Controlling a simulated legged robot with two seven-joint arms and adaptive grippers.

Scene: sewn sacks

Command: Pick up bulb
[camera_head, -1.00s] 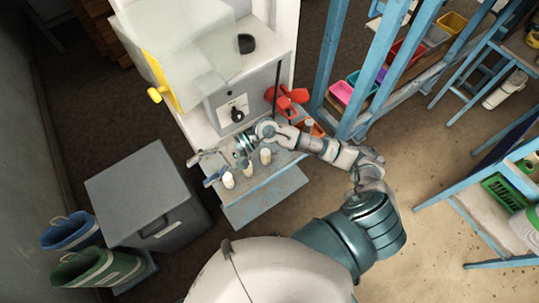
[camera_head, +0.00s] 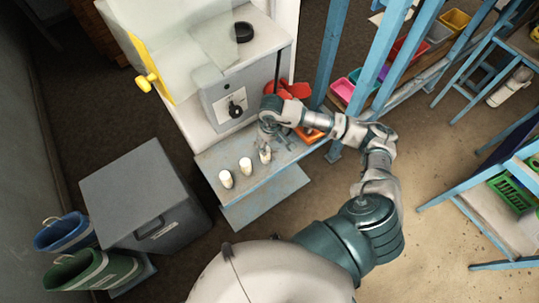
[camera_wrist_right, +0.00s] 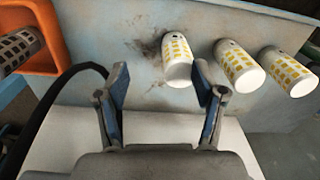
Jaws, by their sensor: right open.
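Three white bulbs stand in a row on the light blue-grey shelf of the machine: a left one (camera_head: 226,179), a middle one (camera_head: 246,165) and a right one (camera_head: 265,155). In the right wrist view they show yellow square patterns; the nearest bulb (camera_wrist_right: 178,62) lies ahead of my jaws, close to the right finger. My right gripper (camera_head: 274,143) is above the shelf by the right bulb. In the wrist view its two blue-padded fingers (camera_wrist_right: 162,92) are apart with nothing between them. My left gripper is not in view.
An orange bin (camera_wrist_right: 42,40) holding another patterned bulb (camera_wrist_right: 18,48) is at the wrist view's left, beside a black cable (camera_wrist_right: 50,98). The machine's grey control panel (camera_head: 238,103) stands behind the shelf. A grey box (camera_head: 145,195) is at left.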

